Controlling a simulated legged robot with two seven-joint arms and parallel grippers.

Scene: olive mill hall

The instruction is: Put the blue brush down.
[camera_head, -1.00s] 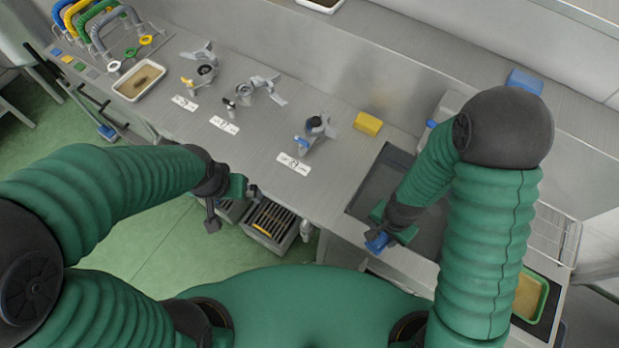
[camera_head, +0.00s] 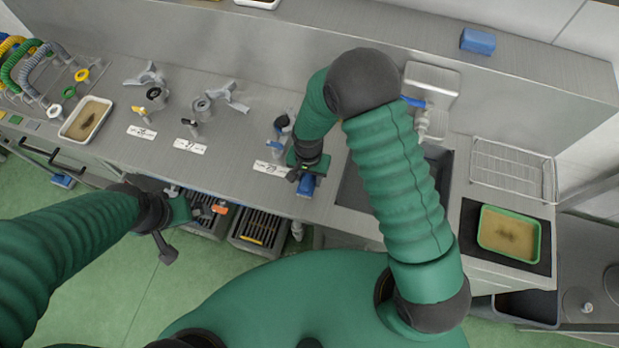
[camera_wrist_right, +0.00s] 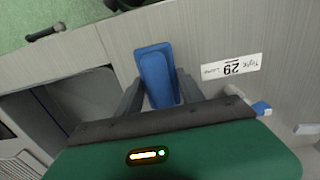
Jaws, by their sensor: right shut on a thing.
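The blue brush (camera_head: 307,186) is held in my right gripper (camera_head: 306,175), over the steel counter (camera_head: 232,178) near its front edge, left of the sink. I cannot tell whether the brush touches the counter. My left gripper (camera_head: 180,222) hangs in front of the counter, its fingers apart and empty.
The sink (camera_head: 352,192) lies just right of the brush, partly behind my right arm. Metal parts with labels (camera_head: 189,146) stand along the counter to the left. A wire rack (camera_head: 510,168) and green-rimmed tray (camera_head: 483,228) are at the right.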

